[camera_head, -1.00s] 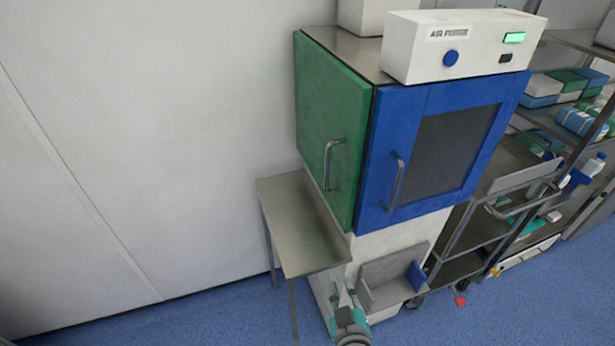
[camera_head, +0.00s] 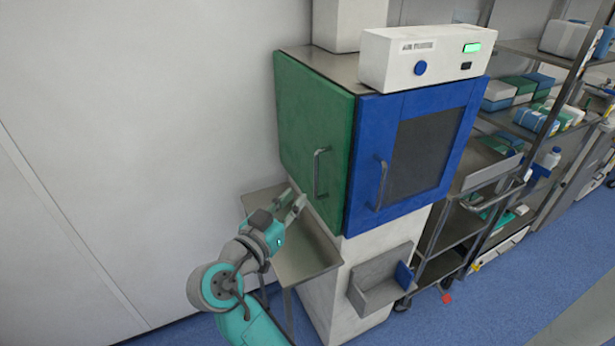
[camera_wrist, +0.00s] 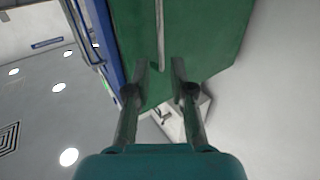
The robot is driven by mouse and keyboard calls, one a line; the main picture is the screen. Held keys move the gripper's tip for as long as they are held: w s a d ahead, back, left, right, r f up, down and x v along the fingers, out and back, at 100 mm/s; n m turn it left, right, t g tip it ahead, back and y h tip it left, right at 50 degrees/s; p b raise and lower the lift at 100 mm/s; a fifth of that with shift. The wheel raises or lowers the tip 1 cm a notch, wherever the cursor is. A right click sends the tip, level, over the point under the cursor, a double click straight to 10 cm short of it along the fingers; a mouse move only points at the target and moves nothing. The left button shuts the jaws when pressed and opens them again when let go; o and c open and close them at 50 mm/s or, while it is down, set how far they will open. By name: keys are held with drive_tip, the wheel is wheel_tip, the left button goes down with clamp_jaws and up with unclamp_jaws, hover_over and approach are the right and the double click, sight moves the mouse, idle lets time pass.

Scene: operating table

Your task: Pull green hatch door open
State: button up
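The green hatch door (camera_head: 310,130) is on the left face of the cabinet and looks shut. Its grey vertical bar handle (camera_head: 318,172) is near the door's right edge. My gripper (camera_head: 294,200) is just left of and below the handle, with its fingers apart and nothing between them. In the wrist view my gripper (camera_wrist: 160,66) is open and points at the green door (camera_wrist: 200,35). The handle (camera_wrist: 160,30) shows beyond the fingertips, roughly in line with the gap between them, and appears apart from them.
A blue door (camera_head: 415,150) with a dark window and its own handle is on the adjoining face. A metal side table (camera_head: 300,262) stands below the green door, under my gripper. An air purge box (camera_head: 425,55) sits on top. A cart and shelves stand to the right.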

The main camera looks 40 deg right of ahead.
sight(315, 176)
drive_tip(key=x, duration=1)
drive_tip(key=shift+w+d, duration=0.1)
drive_tip(key=shift+d, duration=0.2)
drive_tip(key=shift+c, duration=0.3)
clamp_jaws()
